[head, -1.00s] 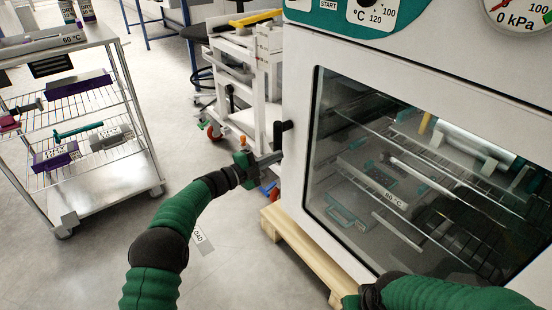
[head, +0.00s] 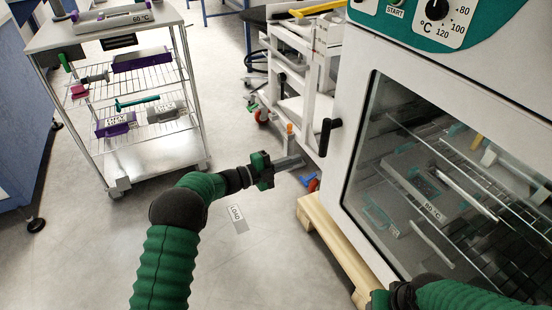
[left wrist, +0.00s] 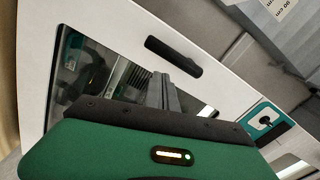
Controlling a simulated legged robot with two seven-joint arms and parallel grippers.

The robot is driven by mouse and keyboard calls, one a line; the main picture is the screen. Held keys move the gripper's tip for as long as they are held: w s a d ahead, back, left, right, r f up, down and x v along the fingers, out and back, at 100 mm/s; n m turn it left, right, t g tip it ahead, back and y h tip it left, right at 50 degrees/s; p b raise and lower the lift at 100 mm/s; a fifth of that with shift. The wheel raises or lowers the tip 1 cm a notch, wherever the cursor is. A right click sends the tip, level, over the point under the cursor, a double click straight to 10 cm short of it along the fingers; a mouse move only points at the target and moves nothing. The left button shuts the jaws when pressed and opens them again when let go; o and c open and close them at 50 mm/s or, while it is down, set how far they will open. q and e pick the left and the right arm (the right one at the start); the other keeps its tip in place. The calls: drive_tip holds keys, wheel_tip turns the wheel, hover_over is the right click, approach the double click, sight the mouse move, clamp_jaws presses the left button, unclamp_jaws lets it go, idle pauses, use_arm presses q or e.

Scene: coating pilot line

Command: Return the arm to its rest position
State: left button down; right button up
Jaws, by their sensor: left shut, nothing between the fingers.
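My left arm, in a green sleeve, reaches up from the bottom of the head view. Its gripper (head: 290,163) is shut and empty, over the floor to the left of the oven (head: 350,140). In the left wrist view the closed fingers (left wrist: 165,92) point toward the oven's front, with the black door handle (left wrist: 173,56) beyond them. The same handle (head: 328,136) shows in the head view, apart from the gripper. The oven door is closed. My right arm (head: 455,292) shows at the lower right, but its fingertips are not clearly visible.
A wire-shelf cart (head: 190,125) with trays and tools stands at the left. A white trolley (head: 310,100) stands behind the gripper. A wooden pallet (head: 335,240) lies under the oven. The floor around the LOAD label (head: 237,214) is clear.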

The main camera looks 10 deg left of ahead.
use_arm(q)
drive_tip(key=s+a+r+n+t+y+p, duration=0.2)
drive_tip(key=a+n+y, duration=0.3)
drive_tip(key=a+n, duration=0.1)
drive_tip(key=s+a+r+n+t+y+p, duration=0.1)
drive_tip(key=a+r+n+y+p, duration=0.1)
drive_tip(key=a+n+y, duration=0.45)
drive_tip(key=s+f+n+g+y, duration=0.25)
drive_tip(key=s+n+g, duration=0.3)
drive_tip(key=s, duration=1.15)
drive_tip(key=s+f+n+g+y, duration=0.1)
drive_tip(key=s+f+n+g, duration=0.5)
drive_tip(key=s, duration=1)
wheel_tip(320, 180, up, 40)
drive_tip(key=s+n+p, duration=0.1)
drive_tip(key=p, duration=3.8)
drive_tip(key=shift+s+r+t, duration=0.2)
drive_tip(key=shift+t, duration=0.15)
use_arm(e)
drive_tip(key=w+v, duration=0.3)
drive_tip(key=v, duration=1.1)
drive_tip(key=w+r+v, duration=0.1)
drive_tip(key=w+v, duration=0.2)
drive_tip(key=v, duration=1.1)
drive_tip(key=w+r+v, duration=0.1)
drive_tip(key=w+v, duration=0.2)
drive_tip(key=v, duration=1.2)
drive_tip(key=shift+w+r, duration=0.15)
drive_tip(key=shift+w, duration=0.15)
